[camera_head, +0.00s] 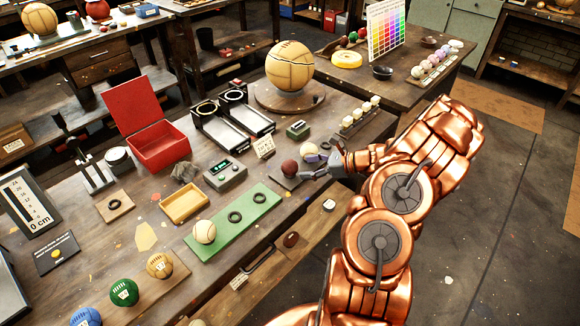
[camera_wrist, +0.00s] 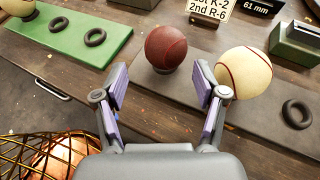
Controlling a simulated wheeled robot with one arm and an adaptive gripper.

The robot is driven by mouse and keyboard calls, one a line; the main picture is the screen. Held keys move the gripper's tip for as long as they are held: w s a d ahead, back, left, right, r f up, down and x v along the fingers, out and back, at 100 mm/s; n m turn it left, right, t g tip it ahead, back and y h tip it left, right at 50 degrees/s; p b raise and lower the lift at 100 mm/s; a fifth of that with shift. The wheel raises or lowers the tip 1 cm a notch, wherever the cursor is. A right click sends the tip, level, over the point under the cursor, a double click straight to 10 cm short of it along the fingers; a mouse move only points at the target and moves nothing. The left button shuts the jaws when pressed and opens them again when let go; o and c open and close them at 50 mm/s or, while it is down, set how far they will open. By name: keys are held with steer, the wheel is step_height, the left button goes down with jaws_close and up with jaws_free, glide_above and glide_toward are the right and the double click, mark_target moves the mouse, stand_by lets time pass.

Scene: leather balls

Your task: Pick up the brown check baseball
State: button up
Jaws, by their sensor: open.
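The brown ball (camera_head: 290,168) sits near the front edge of the workbench, at the end of a dark grey strip. In the wrist view the brown ball (camera_wrist: 166,47) rests on a small dark ring, ahead of and between my fingers; a check pattern is not clear on it. My gripper (camera_head: 316,165) is open and empty, just right of the ball. In the wrist view my gripper (camera_wrist: 163,84) has its fingers spread, and the ball is beyond the fingertips. The right fingertip is close to a cream ball with red stitching (camera_wrist: 243,72); whether they touch cannot be told.
The dark grey strip (camera_wrist: 190,92) also holds an empty ring (camera_wrist: 296,113). A green strip (camera_head: 262,205) with a cream ball (camera_head: 204,231) and rings lies left. A label card (camera_head: 263,147) and a green-grey box (camera_head: 298,130) stand behind. Bare wood lies in front.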

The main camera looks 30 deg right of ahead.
mark_target(297, 168)
steer(key=shift+d+f, duration=0.15)
steer(key=shift+f, duration=0.05)
steer(key=shift+p+x, duration=0.8)
steer(key=shift+x, duration=0.9)
steer(key=shift+p+x, duration=0.85)
steer(key=shift+x, duration=1.2)
steer(key=shift+w+d, duration=0.15)
steer(key=c, duration=1)
